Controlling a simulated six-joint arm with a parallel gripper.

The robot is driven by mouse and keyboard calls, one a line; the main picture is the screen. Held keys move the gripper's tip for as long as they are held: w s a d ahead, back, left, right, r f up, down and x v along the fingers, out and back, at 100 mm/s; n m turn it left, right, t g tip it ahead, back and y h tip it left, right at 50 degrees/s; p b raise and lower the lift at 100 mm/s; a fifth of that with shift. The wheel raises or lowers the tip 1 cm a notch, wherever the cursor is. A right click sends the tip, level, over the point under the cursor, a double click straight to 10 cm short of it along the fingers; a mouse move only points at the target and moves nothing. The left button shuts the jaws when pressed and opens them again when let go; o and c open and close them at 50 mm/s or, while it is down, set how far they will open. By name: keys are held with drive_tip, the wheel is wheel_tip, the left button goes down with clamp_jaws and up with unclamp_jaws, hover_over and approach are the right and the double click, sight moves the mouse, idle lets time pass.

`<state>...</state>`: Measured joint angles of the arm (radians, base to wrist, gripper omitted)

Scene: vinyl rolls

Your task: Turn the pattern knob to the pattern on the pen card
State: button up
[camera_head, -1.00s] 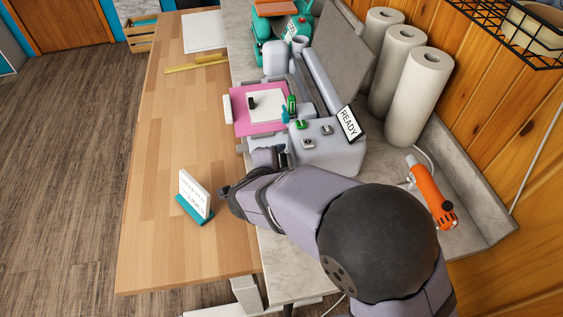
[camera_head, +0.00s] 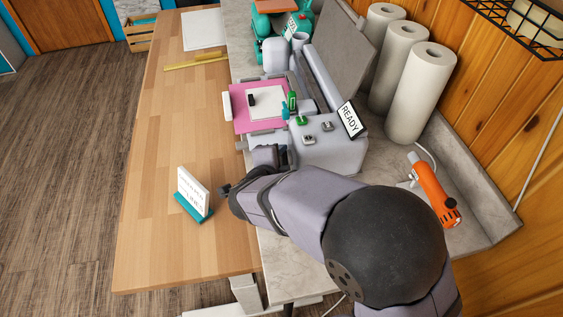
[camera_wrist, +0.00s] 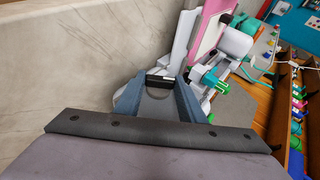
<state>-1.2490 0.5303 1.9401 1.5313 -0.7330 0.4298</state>
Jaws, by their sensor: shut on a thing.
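My gripper (camera_head: 266,154) is at the near end of the grey plotter machine (camera_head: 330,152), low on its front face. In the wrist view its blue-grey fingers (camera_wrist: 160,92) are closed around a small dark part, which I take to be the pattern knob (camera_wrist: 160,80). The fingers hide most of the knob, and its pointer and markings cannot be read. A white card in a teal stand (camera_head: 193,192) is on the wooden table to the left of my arm. Its small print is hard to read; the last word looks like "LINES".
A "READY" sign (camera_head: 347,117) and several buttons (camera_head: 310,140) are on the machine top. A pink sheet (camera_head: 240,108) lies on its bed beside a green pen (camera_head: 292,102). The wooden table (camera_head: 165,130) is mostly clear.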

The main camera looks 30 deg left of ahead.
drive_tip(key=shift+f+t+y+b, duration=0.6)
drive_tip(key=shift+f+b, duration=0.05)
drive_tip(key=shift+b, duration=2.45)
drive_tip(key=t+b, duration=0.1)
drive_tip(key=b, duration=0.4)
drive_tip(key=shift+s+d+f+m+y, duration=0.1)
drive_tip(key=shift+m+y, duration=0.2)
drive_tip(key=shift+m, duration=0.1)
drive_tip(key=t+b, duration=0.1)
drive_tip(key=b, duration=0.4)
drive_tip(key=shift+m+t+y+b, duration=0.3)
drive_tip(key=shift+y+b, duration=0.05)
drive_tip(key=shift+y, duration=0.05)
drive_tip(key=shift+b, duration=0.45)
drive_tip(key=shift+d+r+t+b, duration=0.1)
drive_tip(key=shift+r+t+b, duration=0.15)
drive_tip(key=shift+t+b, duration=0.4)
drive_tip(key=o, duration=1)
drive_tip(key=shift+o, duration=0.2)
drive_tip(key=shift+r, duration=0.1)
